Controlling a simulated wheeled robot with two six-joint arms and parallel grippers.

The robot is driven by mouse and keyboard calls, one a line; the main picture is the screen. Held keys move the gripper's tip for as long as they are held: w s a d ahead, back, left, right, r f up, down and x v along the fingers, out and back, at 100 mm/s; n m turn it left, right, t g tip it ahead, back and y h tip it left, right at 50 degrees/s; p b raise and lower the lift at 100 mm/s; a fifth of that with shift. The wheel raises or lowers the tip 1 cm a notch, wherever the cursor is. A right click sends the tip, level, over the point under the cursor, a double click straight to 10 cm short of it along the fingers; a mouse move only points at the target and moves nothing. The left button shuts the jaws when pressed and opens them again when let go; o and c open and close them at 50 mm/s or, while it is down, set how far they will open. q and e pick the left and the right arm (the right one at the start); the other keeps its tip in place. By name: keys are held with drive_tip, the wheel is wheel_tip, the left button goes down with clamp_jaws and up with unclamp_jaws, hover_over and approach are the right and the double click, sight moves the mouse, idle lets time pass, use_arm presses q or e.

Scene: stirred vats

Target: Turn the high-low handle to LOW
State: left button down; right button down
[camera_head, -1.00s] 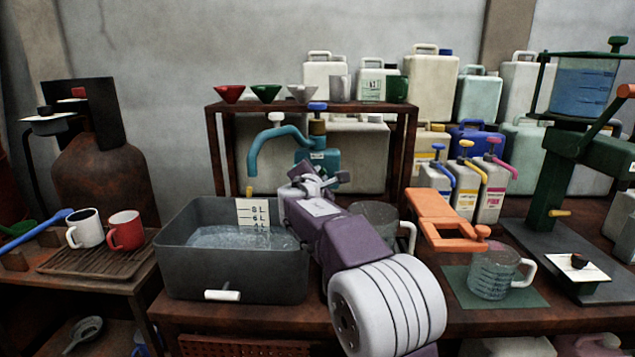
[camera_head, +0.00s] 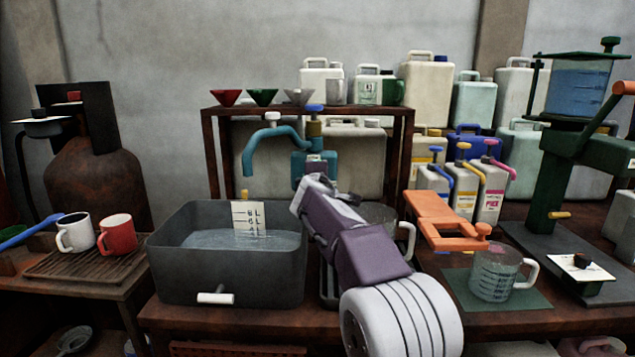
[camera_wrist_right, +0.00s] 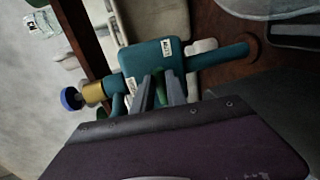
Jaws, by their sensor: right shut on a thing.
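A teal tap body (camera_head: 302,165) with a curved spout stands behind the grey tub in the head view. In the right wrist view the tap body (camera_wrist_right: 150,62) fills the middle, with small white labels whose wording I cannot read. A green handle (camera_wrist_right: 160,93) shows between the fingers of my right gripper (camera_wrist_right: 159,88), which is shut on it, close against the tap body. In the head view my right gripper (camera_head: 318,186) reaches the front of the tap and hides the handle. Which way the handle points is unclear. My left gripper is not in view.
The grey tub (camera_head: 230,279) holds water and a level scale (camera_head: 249,219), left of my right arm. A glass jug (camera_head: 402,232) is partly hidden behind my arm. An orange clamp-like piece (camera_head: 440,215) and a measuring jug (camera_head: 494,275) stand to the right.

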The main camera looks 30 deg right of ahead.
idle(0.5)
drive_tip(key=c, duration=1.3)
unclamp_jaws()
drive_tip(key=shift+c, duration=0.2)
drive_tip(key=v, duration=0.9)
